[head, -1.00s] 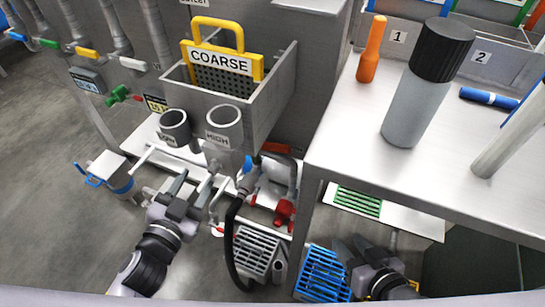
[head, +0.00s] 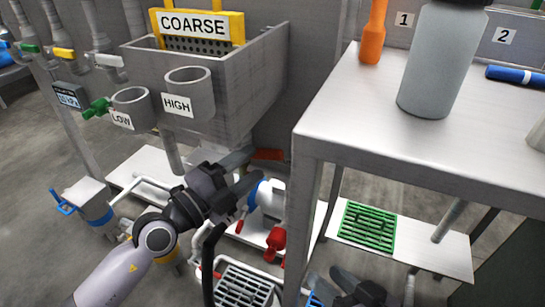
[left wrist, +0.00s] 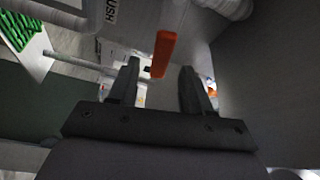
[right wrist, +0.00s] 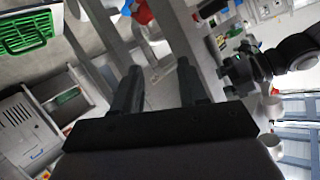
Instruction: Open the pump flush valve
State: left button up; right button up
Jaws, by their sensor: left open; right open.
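An orange-red lever handle (head: 268,154), which I take for the flush valve's, sits low beside the pump, below the grey tank. In the left wrist view the orange handle (left wrist: 164,50) shows near a pipe label ending in "USH", partly cut off. My left gripper (head: 252,172) is open, its fingers pointing at the handle. In the left wrist view the handle lies ahead and between the open fingertips (left wrist: 160,70); I cannot tell whether they reach around it. My right gripper (head: 345,288) is open and empty, low by the bench. The valve body is hidden.
A steel bench (head: 345,125) stands right of the pump, with a grey bottle (head: 432,65) and an orange bottle (head: 373,35) on it. LOW (head: 130,108) and HIGH (head: 190,92) cups hang above my left arm. A red valve (head: 275,243) and black hose (head: 208,265) are close below.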

aim_at(263, 156)
pick_arm(q)
jog(key=shift+b+x, duration=0.85)
jog(key=shift+x, duration=2.6)
jog(key=shift+c, duration=0.3)
grip_shut()
